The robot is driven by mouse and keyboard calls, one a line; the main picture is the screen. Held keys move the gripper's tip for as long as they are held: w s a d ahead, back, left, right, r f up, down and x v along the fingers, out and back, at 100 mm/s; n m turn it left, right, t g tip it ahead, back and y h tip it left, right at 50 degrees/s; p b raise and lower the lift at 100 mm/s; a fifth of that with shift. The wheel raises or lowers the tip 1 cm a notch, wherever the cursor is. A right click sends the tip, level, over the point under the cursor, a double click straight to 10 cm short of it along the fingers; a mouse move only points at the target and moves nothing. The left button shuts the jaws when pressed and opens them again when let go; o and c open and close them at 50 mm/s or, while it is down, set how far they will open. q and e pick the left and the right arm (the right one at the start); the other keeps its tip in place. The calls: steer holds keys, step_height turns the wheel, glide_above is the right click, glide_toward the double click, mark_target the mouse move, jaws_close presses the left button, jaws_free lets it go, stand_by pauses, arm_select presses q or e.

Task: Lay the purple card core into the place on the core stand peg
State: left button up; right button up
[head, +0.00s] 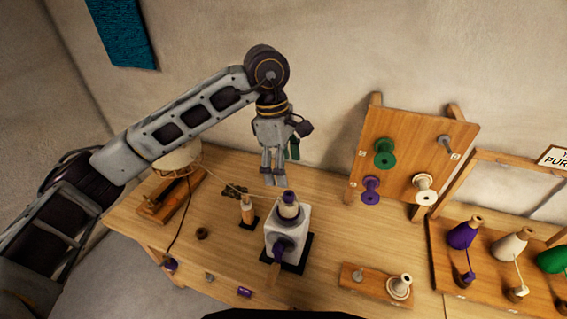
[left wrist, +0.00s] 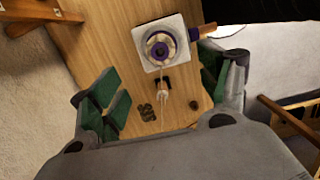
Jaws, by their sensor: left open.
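My left gripper (head: 275,182) hangs fingers-down above and slightly left of the white winder box (head: 287,228), open with nothing between its fingers. In the left wrist view its fingers (left wrist: 165,90) are spread wide over the table. A small purple cylinder (head: 244,292) lies near the table's front edge. A low wooden stand (head: 376,284) has a bare short peg (head: 357,274) and a white flanged core (head: 400,287).
An upright wooden pegboard (head: 410,160) holds green, purple and white spools and has one bare peg. A rack (head: 480,270) with purple, cream and green cones stands at the right. A wooden post (head: 247,208) with thread stands left of the winder.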

mark_target(289, 197)
arm_select(q)
steer(key=shift+f, duration=0.15)
steer(key=shift+s+d+f, duration=0.1)
steer(key=shift+d+f, duration=0.05)
steer(key=shift+f, duration=0.6)
steer(key=f+p, duration=0.1)
steer(key=f, duration=0.2)
steer(key=d+f, duration=0.1)
steer(key=f, duration=0.3)
steer(key=f+p, duration=0.1)
steer(key=f, duration=0.2)
steer(key=shift+s+d+f+p, duration=0.2)
steer(key=shift+s+d+p, duration=0.05)
steer(key=shift+p, duration=0.05)
steer(key=shift+d+f, duration=0.15)
steer(key=shift+f, duration=0.6)
steer(key=shift+c, duration=0.2)
steer(key=c, duration=0.9)
steer(key=shift+o, duration=1.1)
steer(key=c, duration=0.5)
